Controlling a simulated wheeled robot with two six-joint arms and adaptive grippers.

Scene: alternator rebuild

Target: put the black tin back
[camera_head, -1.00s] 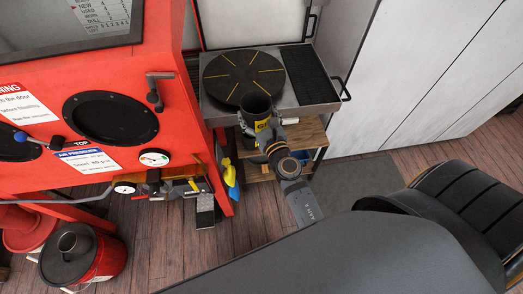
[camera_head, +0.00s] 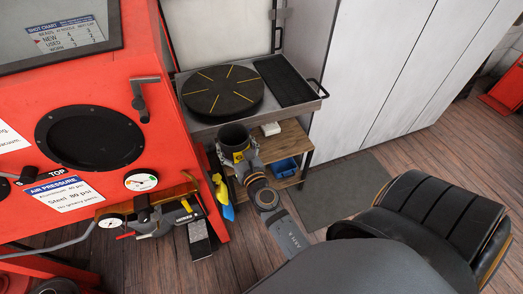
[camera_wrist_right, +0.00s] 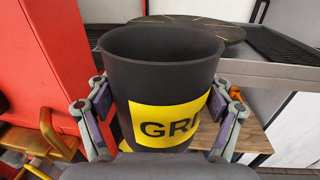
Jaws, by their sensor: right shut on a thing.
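The black tin (camera_head: 234,139) with a yellow label is upright and open at the top. It also fills the middle of the right wrist view (camera_wrist_right: 160,65), where its label shows the letters "GRI". My right gripper (camera_head: 241,157) is shut on the tin, with a finger on each side of it in the right wrist view (camera_wrist_right: 160,112). The tin is held in front of the steel turntable cabinet, around the height of its tray edge. The inside bottom of the tin is hidden. My left gripper is not in view.
A black turntable (camera_head: 223,90) with yellow lines sits on a steel tray (camera_head: 290,108). Below is a wooden shelf unit (camera_head: 290,138) with a blue bin (camera_head: 279,168) and a pale block (camera_head: 271,129). The red blast cabinet (camera_head: 150,60) stands close at left.

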